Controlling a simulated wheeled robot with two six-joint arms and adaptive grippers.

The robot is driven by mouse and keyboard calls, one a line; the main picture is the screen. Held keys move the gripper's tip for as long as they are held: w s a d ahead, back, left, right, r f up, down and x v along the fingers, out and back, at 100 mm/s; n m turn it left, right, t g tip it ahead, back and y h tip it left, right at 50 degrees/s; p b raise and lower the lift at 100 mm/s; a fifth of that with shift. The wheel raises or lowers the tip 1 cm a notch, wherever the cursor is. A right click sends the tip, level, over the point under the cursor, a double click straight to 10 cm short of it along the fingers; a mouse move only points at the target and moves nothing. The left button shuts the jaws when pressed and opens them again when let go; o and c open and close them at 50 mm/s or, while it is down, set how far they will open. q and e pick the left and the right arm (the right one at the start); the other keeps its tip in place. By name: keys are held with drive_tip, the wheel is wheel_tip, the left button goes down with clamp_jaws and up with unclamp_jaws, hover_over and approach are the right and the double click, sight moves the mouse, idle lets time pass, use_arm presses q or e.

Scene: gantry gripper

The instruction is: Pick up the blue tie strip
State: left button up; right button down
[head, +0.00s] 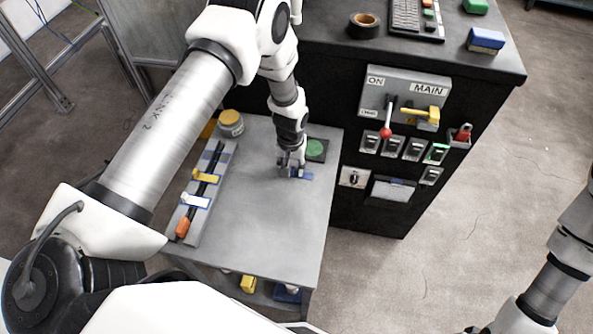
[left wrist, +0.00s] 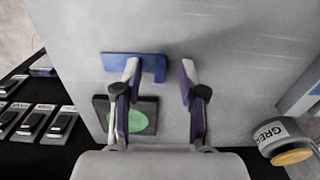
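The blue tie strip (head: 303,176) lies on the grey table near its right edge, below a dark square pad with a green disc. In the left wrist view the strip (left wrist: 151,59) shows as a blue bar with a short tab at its right end. My left gripper (head: 291,165) points down over the strip. In the left wrist view it is open (left wrist: 160,70), with one finger overlapping the strip and the other to its right. Nothing is between the fingers that I can see held. Contact cannot be told. My right gripper is out of view.
A grey rack (head: 216,190) with a dark rod and yellow, white and orange parts stands on the table's left. A grease jar (head: 231,123) is at the back left. A black control cabinet (head: 400,190) with switches stands right of the table (head: 262,235).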

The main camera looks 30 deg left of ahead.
use_arm(q)
clamp_jaws()
drive_tip(key=shift+r, duration=0.1)
